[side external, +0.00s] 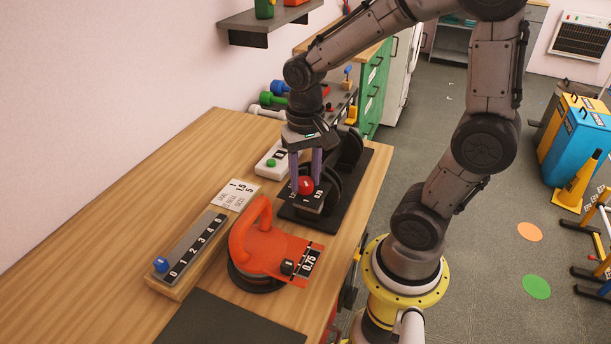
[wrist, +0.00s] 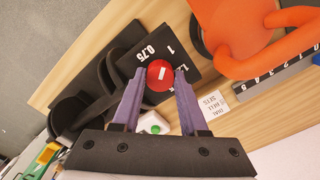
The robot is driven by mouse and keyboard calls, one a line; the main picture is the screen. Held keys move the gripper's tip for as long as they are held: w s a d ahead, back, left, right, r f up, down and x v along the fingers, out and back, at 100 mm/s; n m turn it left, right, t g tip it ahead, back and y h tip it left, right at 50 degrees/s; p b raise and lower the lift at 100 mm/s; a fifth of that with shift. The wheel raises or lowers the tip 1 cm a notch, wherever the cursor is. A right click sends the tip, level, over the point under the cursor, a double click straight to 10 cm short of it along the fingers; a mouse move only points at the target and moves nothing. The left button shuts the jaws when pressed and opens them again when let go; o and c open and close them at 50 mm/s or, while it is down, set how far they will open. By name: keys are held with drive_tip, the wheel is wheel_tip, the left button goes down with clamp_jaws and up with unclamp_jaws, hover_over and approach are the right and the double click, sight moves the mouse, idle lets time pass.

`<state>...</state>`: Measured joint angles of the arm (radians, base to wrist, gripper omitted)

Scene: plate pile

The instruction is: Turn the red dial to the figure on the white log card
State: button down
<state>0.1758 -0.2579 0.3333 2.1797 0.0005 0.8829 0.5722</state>
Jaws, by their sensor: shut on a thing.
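The red dial (side external: 306,186) sits on a dark scale plate with white figures. My gripper (side external: 305,179) reaches down from above and is shut on the dial, one finger on each side. In the wrist view the dial (wrist: 160,75) shows a short white bar between the fingertips (wrist: 159,71). The figures 0.75 and 1 show on the plate (wrist: 160,38); another is partly hidden by a finger. The white log card (side external: 237,193) lies flat on the table and also shows in the wrist view (wrist: 213,103). Its figures look like 1, 1.5 and 5; its row words are hard to read.
A slider board (side external: 190,252) with a blue knob at 0 lies left. A white box with a green button (side external: 271,162) and black weights (side external: 350,150) stand close to my gripper.

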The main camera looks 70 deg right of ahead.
sight(305, 181)
drive_tip(key=shift+m, duration=0.6)
drive_tip(key=shift+s, duration=0.1)
drive_tip(key=shift+c, duration=2.2)
unclamp_jaws()
wheel_tip(305, 181, up, 14)
drive_tip(key=shift+f, duration=0.15)
